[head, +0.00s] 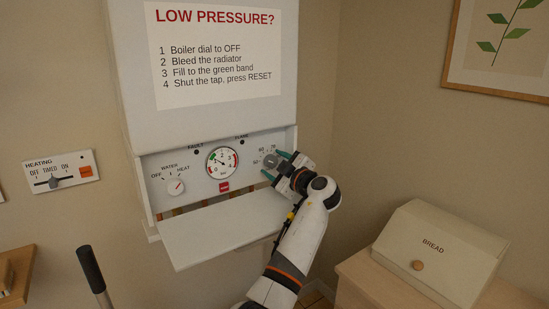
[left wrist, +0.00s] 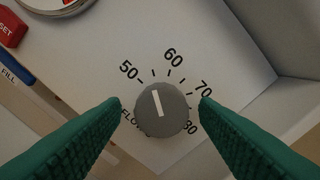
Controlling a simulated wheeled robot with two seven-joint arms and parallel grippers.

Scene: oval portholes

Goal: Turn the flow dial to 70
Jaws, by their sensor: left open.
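The flow dial (head: 270,161) is a round grey knob at the right of the boiler's control panel, and it also shows in the left wrist view (left wrist: 174,119). Its white pointer line points up and slightly left, between the 50 and 60 marks. The 70 mark (left wrist: 206,89) is to the upper right of the knob. My left gripper (head: 276,165) is open, with its green fingers on either side of the knob. In the left wrist view, gaps show between the fingertips and the knob. My right gripper is not in view.
The open panel flap (head: 220,235) hangs below the controls. A pressure gauge (head: 222,162), a red reset button (head: 224,187) and a water/heat dial (head: 176,187) are to the left. A bread box (head: 440,255) stands at lower right, and a black-gripped handle (head: 91,270) at lower left.

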